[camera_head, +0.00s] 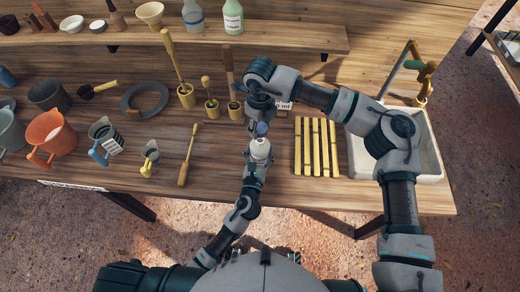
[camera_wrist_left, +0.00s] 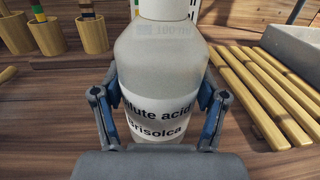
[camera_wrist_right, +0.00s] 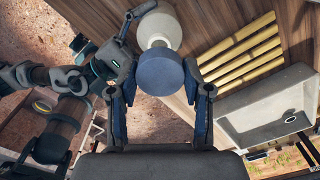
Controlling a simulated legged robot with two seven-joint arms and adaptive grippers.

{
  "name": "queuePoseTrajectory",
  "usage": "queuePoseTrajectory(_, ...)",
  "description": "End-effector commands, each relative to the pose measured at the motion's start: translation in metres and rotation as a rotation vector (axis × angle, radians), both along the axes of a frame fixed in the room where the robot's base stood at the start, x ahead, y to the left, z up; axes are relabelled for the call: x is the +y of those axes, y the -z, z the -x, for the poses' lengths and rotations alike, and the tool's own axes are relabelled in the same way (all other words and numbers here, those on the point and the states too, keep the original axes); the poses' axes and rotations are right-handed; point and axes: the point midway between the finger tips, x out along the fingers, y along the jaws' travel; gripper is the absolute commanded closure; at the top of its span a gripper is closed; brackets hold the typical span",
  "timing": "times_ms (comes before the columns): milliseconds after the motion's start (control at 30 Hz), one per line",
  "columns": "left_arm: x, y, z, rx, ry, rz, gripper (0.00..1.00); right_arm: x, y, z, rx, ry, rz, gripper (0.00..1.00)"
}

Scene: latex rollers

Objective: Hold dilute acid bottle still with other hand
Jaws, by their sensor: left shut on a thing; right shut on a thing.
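The dilute acid bottle (camera_wrist_left: 160,65) is a pale translucent bottle with a white label, upright in the left wrist view. My left gripper (camera_wrist_left: 160,105) is shut on its body, one finger on each side. In the head view the bottle's white top (camera_head: 260,149) shows above my left gripper (camera_head: 255,168), near the table's front edge. My right gripper (camera_wrist_right: 160,85) is shut on a round blue cap (camera_wrist_right: 160,70), which overlaps the white bottle top (camera_wrist_right: 160,27) in the right wrist view. I cannot tell whether cap and bottle touch. In the head view my right arm partly hides the cap.
Several yellow sticks (camera_head: 317,146) lie right of the bottle, then a grey sink (camera_head: 434,160) with a faucet. Wooden holders (camera_head: 187,96) with tools stand behind. Jugs, including an orange one (camera_head: 52,135), stand at left. A shelf (camera_head: 215,42) with bottles runs along the back.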

Motion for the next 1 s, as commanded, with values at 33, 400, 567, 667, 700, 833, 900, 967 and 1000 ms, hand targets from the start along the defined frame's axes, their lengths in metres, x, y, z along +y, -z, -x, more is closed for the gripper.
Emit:
queuePoseTrajectory(33,0.000,0.001,0.000,0.003,0.000,-0.001,0.72,0.000,0.000,0.000,0.000,0.000,0.000,0.61)
queuePoseTrajectory(400,0.000,0.001,0.000,0.003,0.000,-0.001,0.72,-0.002,-0.004,-0.007,0.000,0.003,0.000,0.61)
queuePoseTrajectory(567,0.000,0.001,0.000,0.003,-0.001,-0.001,0.72,-0.006,-0.010,-0.019,0.001,0.002,0.001,0.61)
queuePoseTrajectory(667,0.000,0.001,0.000,0.002,-0.001,-0.001,0.72,-0.009,-0.014,-0.026,0.001,0.003,0.001,0.61)
queuePoseTrajectory(700,0.000,0.001,0.000,0.002,-0.001,-0.001,0.72,-0.010,-0.015,-0.029,0.001,0.003,0.001,0.61)
queuePoseTrajectory(833,0.000,0.001,0.000,0.002,0.000,-0.001,0.72,-0.013,-0.021,-0.039,0.000,0.003,0.000,0.61)
queuePoseTrajectory(900,0.000,0.001,0.000,0.002,0.000,-0.001,0.72,-0.015,-0.024,-0.044,0.000,0.002,0.000,0.61)
queuePoseTrajectory(967,0.000,0.001,0.000,0.002,0.000,-0.001,0.72,-0.016,-0.026,-0.049,0.000,0.003,0.000,0.61)
queuePoseTrajectory(1000,0.000,0.001,0.000,0.002,0.000,-0.001,0.72,-0.018,-0.028,-0.051,0.000,0.002,0.000,0.61)
